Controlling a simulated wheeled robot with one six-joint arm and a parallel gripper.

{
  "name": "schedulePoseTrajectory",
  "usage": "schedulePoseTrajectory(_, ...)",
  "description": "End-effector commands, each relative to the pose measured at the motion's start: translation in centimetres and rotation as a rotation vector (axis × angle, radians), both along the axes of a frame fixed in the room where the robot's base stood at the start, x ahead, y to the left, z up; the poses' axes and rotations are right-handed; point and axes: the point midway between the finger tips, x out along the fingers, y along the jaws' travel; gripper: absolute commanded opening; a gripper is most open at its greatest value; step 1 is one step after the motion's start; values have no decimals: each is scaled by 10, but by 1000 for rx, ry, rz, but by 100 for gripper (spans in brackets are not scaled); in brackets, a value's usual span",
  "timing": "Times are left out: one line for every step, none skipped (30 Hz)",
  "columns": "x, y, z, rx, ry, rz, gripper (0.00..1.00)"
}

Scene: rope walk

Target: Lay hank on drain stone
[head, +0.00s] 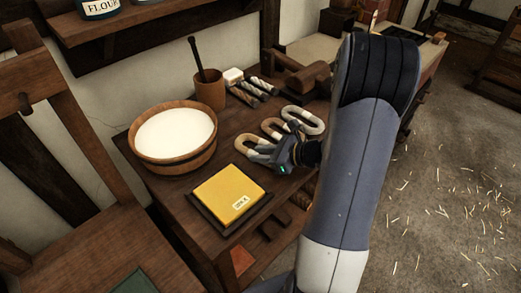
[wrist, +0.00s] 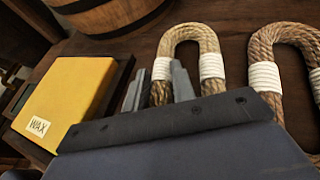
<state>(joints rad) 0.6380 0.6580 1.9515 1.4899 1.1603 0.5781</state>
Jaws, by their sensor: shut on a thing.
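I cannot pick out a drain stone with certainty.
A wooden tub (head: 172,160) of white liquid stands at the left of the table. The wax block (head: 229,192) lies on a dark slab in front. A brown pot (head: 210,92) with a stick and several dark rods (head: 247,92) stand behind. A chair (head: 80,250) is left.

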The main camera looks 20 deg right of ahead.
Motion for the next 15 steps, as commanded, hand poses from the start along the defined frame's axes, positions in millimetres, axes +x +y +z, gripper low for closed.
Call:
schedulePoseTrajectory(0, 0, -2, -1, 3, 0, 0)
schedulePoseTrajectory(0, 0, -2, -1, 3, 0, 0)
schedulePoseTrajectory(0, 0, -1, -2, 3, 0, 0)
schedulePoseTrajectory(0, 0, 0, -3, 3, 0, 0)
schedulePoseTrajectory(0, 0, 1, -3, 3, -1, 0)
schedulePoseTrajectory(0, 0, 4, -4, 1, 0, 0)
schedulePoseTrajectory(0, 0, 7, -4, 1, 0, 0)
schedulePoseTrajectory(0, 0, 11, -4, 0, 0, 0)
schedulePoseTrajectory(0, 0, 16, -4, -1, 1, 0)
schedulePoseTrajectory(0, 0, 22, -5, -2, 0, 0)
schedulePoseTrajectory(0, 0, 27, -5, -3, 0, 0)
schedulePoseTrajectory(0, 0, 35, -5, -4, 0, 0)
schedulePoseTrajectory(0, 0, 40, -5, -4, 0, 0)
schedulePoseTrajectory(0, 0, 46, -5, -3, 1, 0)
schedulePoseTrajectory(0, 0, 53, -4, -4, 0, 0)
